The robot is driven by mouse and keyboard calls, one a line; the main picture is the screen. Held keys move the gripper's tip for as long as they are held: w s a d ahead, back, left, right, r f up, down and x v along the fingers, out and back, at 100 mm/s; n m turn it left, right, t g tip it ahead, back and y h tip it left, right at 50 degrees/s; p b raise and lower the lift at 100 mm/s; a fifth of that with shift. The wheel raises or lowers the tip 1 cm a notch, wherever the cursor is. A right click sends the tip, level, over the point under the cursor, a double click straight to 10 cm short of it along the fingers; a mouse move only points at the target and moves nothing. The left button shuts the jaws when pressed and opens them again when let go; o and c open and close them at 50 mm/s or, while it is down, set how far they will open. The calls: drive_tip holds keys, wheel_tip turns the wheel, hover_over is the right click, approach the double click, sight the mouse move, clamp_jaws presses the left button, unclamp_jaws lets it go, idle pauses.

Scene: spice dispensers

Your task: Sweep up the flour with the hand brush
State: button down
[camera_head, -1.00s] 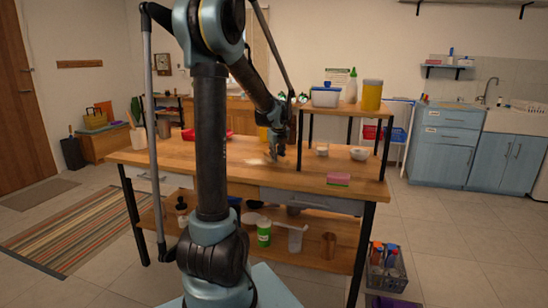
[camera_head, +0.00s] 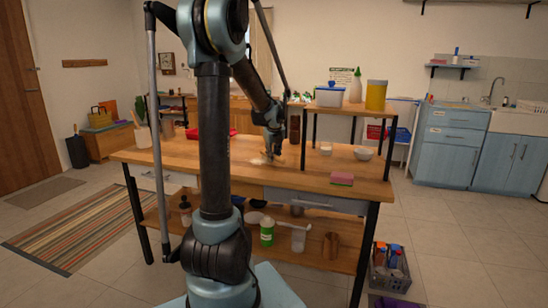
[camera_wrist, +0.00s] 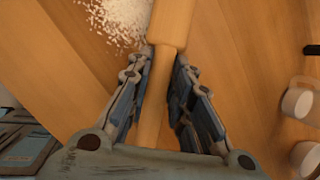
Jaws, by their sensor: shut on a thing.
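My gripper (camera_head: 271,152) is low over the middle of the wooden worktable (camera_head: 225,165). In the wrist view my gripper (camera_wrist: 160,85) is shut on the wooden handle of the hand brush (camera_wrist: 172,22), which lies between its two fingers. The brush runs on past the top edge of the wrist view, and its bristles are not visible there. The white, grainy flour (camera_wrist: 118,18) lies on the tabletop just left of the brush. In the head view the flour (camera_head: 258,162) is a pale patch beside my gripper, partly hidden by my arm.
A pink and green sponge (camera_head: 341,178) lies near the table's front right. A red tray (camera_head: 222,133) is at the back. The front of the tabletop is mostly clear.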

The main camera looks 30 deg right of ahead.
sight(279, 158)
drive_tip(key=shift+w+a+f, duration=0.1)
drive_tip(key=shift+w+a, duration=1.7)
drive_tip(key=shift+w, duration=0.3)
drive_tip(key=shift+w+a+f, duration=0.1)
drive_tip(key=shift+w+a, duration=1.7)
drive_tip(key=shift+w, duration=0.25)
drive_tip(key=shift+s+a, duration=0.4)
drive_tip(key=shift+a, duration=0.1)
drive_tip(key=shift+s+d, duration=1.15)
drive_tip(key=shift+s, duration=0.3)
drive_tip(key=shift+s+d, duration=1.75)
drive_tip(key=shift+s, duration=0.3)
drive_tip(key=shift+s+d, duration=1.75)
drive_tip(key=shift+s, duration=0.3)
drive_tip(key=shift+s+a+f, duration=0.15)
drive_tip(key=shift+s+a, duration=0.35)
drive_tip(key=shift+w+a, duration=1.2)
drive_tip(key=shift+w, duration=0.2)
drive_tip(key=shift+w+a, duration=1.2)
drive_tip(key=shift+w, duration=0.25)
drive_tip(key=shift+w+a, duration=1.2)
drive_tip(key=shift+w, duration=0.2)
